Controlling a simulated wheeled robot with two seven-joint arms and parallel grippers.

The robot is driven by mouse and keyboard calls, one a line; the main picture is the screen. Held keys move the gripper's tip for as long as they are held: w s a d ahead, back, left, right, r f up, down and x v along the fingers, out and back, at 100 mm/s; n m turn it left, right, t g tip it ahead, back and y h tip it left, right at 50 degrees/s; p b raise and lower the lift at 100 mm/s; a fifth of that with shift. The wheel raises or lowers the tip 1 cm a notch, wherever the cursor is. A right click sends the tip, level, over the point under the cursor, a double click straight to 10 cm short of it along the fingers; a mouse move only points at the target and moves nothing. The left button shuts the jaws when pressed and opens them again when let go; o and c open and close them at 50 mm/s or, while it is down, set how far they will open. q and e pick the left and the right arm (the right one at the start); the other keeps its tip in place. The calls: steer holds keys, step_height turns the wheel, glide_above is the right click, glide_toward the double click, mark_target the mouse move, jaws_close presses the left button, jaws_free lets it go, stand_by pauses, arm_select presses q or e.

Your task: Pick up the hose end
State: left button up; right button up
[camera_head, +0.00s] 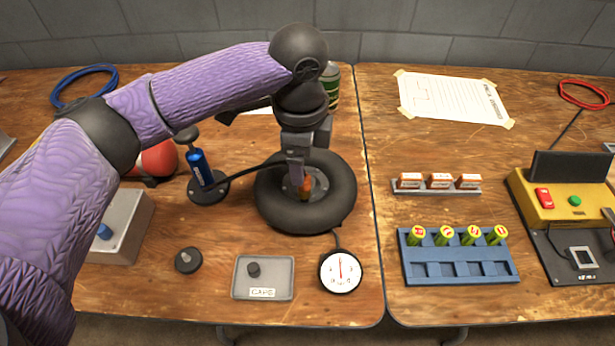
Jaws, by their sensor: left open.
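The black tyre (275,215) lies flat on the left table. A blue hand pump (200,168) stands to its left on a round black base. The pump's black hose (245,168) runs right toward the tyre and passes behind my left gripper. My left gripper (301,186) points down over the middle of the tyre and is open. A small orange piece (306,188), perhaps the hose end, shows right at the fingertips. I cannot tell whether the fingers touch it. My right gripper is out of view.
A pressure gauge (341,271), a grey tray (263,278) marked CAPS and a dark knob (188,260) lie in front of the tyre. A red ball-like object (158,158) is at the left. A blue rack (460,265) and a yellow charger (562,195) stand on the right table.

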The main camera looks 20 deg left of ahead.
mark_target(304, 192)
arm_select(q)
step_height(304, 192, down, 7)
steer(key=b, duration=0.3)
steer(key=shift+b, duration=0.4)
steer(key=shift+r, duration=0.15)
steer(key=shift+c, duration=0.6)
steer(key=c, duration=0.7)
steer(key=shift+w, duration=0.1)
jaws_close()
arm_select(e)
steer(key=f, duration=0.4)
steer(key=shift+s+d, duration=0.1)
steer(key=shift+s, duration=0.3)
